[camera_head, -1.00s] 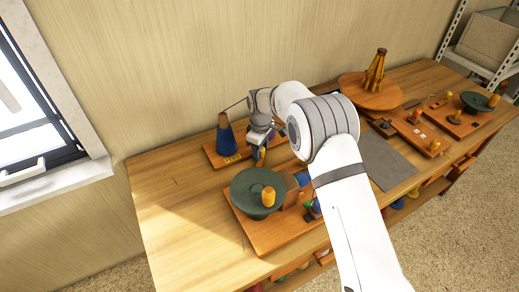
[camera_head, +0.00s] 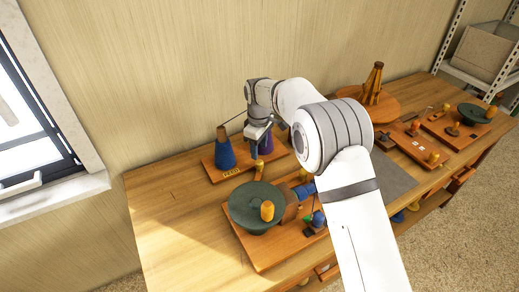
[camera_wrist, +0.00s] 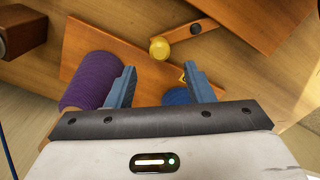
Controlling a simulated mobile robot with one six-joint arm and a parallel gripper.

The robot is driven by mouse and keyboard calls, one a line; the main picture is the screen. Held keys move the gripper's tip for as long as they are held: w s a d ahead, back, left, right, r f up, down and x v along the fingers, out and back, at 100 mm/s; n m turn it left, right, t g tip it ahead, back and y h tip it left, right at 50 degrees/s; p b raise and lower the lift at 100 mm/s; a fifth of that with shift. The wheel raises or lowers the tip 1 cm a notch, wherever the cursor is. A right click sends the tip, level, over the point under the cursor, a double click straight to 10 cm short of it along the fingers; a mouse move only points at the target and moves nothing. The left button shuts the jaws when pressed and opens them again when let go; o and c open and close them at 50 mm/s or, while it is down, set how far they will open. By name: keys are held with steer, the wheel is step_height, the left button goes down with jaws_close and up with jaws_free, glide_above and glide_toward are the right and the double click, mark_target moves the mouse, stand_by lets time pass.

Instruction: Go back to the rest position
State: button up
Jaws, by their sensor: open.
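My gripper (camera_head: 257,147) is open, with nothing between its fingers. In the head view it hangs over the board (camera_head: 218,177) at the back of the workbench, between a blue cone (camera_head: 225,155) and a purple spool (camera_head: 266,144). In the wrist view my two blue-grey fingers (camera_wrist: 160,70) are spread apart. The purple spool (camera_wrist: 90,80) shows beside the left finger, and a blue round thing (camera_wrist: 175,97) is partly hidden behind my gripper. A yellow knob (camera_wrist: 160,48) lies beyond the fingertips.
A dark green disc (camera_head: 250,205) with a yellow peg stands on a wooden board in front of my gripper. A round wooden stand (camera_head: 360,93) and more boards lie to the right. The bench's left part (camera_head: 165,210) is bare. A wall and window stand close behind.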

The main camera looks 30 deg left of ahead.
stand_by(0.3)
steer(key=d+r+m, duration=0.3)
steer(key=d+r, duration=0.2)
steer(key=d, duration=0.5)
steer(key=s+d+r+m+t, duration=0.1)
steer(key=d+r+m, duration=0.3)
steer(key=d, duration=0.5)
steer(key=d+r+m, duration=0.1)
steer(key=d+r, duration=0.6)
steer(key=d, duration=0.3)
steer(key=s+d+m+t, duration=0.1)
steer(key=s+d+m, duration=0.9)
steer(key=s+d, duration=1)
steer(key=shift+s+d+f+t, duration=0.3)
steer(key=shift+s+f, duration=0.15)
steer(key=shift+s, duration=0.25)
